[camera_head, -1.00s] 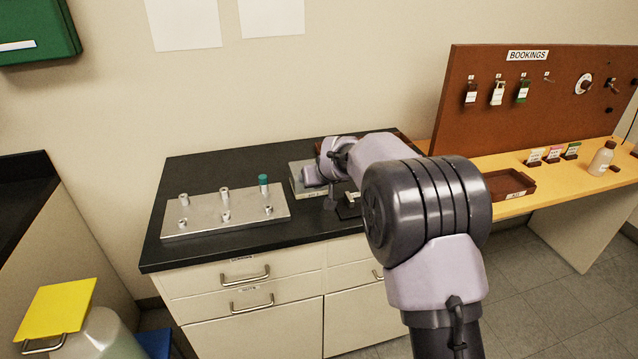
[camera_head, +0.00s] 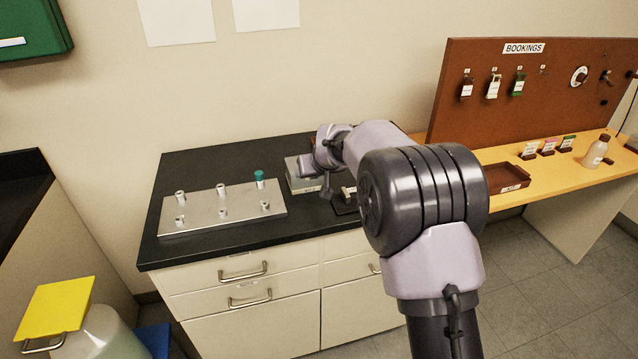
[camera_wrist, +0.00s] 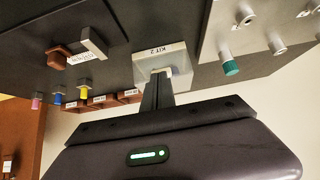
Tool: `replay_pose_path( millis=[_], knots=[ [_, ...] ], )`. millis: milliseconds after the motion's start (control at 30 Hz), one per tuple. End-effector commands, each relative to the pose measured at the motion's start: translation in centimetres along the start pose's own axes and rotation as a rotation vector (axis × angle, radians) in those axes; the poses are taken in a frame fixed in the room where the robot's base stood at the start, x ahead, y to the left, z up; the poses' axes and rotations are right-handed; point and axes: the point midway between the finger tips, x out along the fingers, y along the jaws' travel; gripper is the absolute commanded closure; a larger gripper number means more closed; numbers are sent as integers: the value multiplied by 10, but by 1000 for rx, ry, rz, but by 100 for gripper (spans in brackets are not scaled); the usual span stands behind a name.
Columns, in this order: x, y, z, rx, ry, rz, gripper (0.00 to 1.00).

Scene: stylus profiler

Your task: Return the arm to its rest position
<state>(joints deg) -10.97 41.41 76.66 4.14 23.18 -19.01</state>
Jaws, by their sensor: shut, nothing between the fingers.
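My arm (camera_head: 425,200) reaches from the lower right over the black bench. Its gripper (camera_head: 327,190) hangs near the grey box at the back of the bench, small and partly dark in the head view. In the wrist view my gripper (camera_wrist: 161,82) is shut and empty, its fingers in front of a clear-sided box labelled KIT 2 (camera_wrist: 144,64). The fingers overlap the box in the picture; I cannot tell if they touch it.
A metal plate (camera_head: 198,216) with several posts, one teal-capped (camera_head: 259,176), lies left on the black bench (camera_head: 185,256). A yellow-lidded bin (camera_head: 58,302) is lower left.

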Motion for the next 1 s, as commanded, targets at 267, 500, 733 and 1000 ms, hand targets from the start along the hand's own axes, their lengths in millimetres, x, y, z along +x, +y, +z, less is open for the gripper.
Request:
replay_pose_path(
  millis=[267, 500, 733, 1000],
  knots=[
    [-43, 0, 29, 3, -2, 1, 100],
    [-61, 0, 71, 3, 1, 0, 100],
    [-78, 1, 74, 17, 0, -3, 100],
    [-294, -4, 156, 359, -94, -23, 100]
  ],
)
